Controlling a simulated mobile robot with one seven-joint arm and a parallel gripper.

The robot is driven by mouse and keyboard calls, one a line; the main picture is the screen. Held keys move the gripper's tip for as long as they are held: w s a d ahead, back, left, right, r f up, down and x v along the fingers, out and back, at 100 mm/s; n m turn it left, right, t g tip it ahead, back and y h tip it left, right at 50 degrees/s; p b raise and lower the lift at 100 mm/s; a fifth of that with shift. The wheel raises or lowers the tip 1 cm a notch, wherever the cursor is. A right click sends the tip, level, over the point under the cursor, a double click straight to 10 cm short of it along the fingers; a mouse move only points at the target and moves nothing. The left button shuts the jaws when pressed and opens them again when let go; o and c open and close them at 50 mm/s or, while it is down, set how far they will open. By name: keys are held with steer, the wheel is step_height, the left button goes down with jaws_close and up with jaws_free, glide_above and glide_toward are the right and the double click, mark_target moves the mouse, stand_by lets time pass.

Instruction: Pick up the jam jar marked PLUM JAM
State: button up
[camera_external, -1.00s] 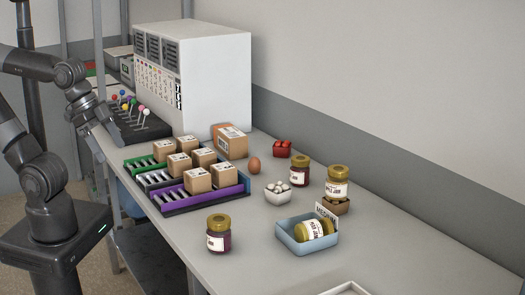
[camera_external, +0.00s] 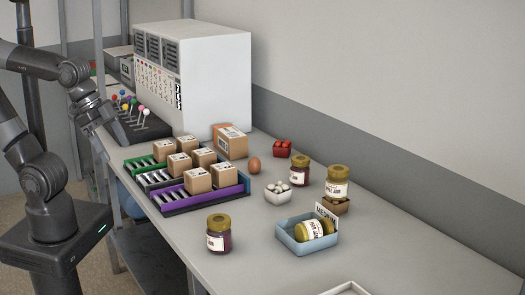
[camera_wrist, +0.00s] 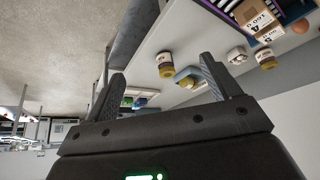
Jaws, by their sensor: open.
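A dark purple jam jar (camera_external: 218,236) with a gold lid and white label stands at the front of the bench. A dark red jar (camera_external: 299,173) stands farther back. A pale jar (camera_external: 337,184) stands on a small brown holder, and pale jar contents show in a jar (camera_external: 312,230) lying in a blue tray (camera_external: 292,241). The labels are too small to tell which reads PLUM JAM.
Cardboard boxes (camera_external: 197,180) sit on green and purple roller racks (camera_external: 205,199) left of the jars. A white cabinet (camera_external: 220,80) stands at the back. The bench around the front jar is clear.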

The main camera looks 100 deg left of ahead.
steer(key=w+f, duration=0.1)
steer(key=w, duration=1.1)
steer(key=m+g, duration=0.1)
glide_toward(219, 219)
steer(key=f, duration=0.1)
steer(key=shift+h, duration=0.3)
steer(key=x, duration=1.1)
steer(key=shift+w+a, duration=0.1)
steer(key=shift+a, duration=0.15)
steer(key=c, duration=1.3)
steer(key=shift+r, duration=0.1)
